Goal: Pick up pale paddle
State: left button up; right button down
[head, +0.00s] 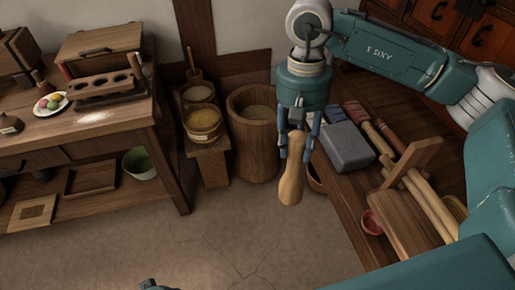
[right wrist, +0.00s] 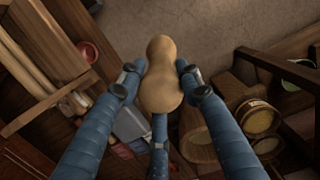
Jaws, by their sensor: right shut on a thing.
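The pale paddle (head: 292,178) is a light tan wooden piece with a rounded, waisted outline. It hangs upright below my right gripper (head: 297,142) in the head view. The gripper's fingers are shut on its upper part. In the right wrist view the paddle (right wrist: 162,70) sits between the blue fingers of my right gripper (right wrist: 160,88), its far end pointing away over the floor. It appears clear of the bench beside it. The part between the fingers is partly hidden. My left gripper's fingers do not show.
A bench (head: 345,190) at right holds a grey block (head: 347,146), long wooden tools, a wooden stand (head: 412,160) and a red bowl (head: 371,223). A wooden tub (head: 252,150) stands behind the gripper. A left table (head: 60,128) holds a plate and rack. Floor (head: 220,235) is clear.

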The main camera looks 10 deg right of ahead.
aim_at(189, 50)
jog(key=i+l+z, duration=0.1)
jog(key=i+l, duration=0.15)
jog(key=i, duration=0.15)
jog(key=i+l+z, duration=0.1)
jog(key=i, duration=0.3)
jog(key=i+l+z, duration=0.15)
jog(key=i, duration=0.25)
jog(key=l, duration=0.1)
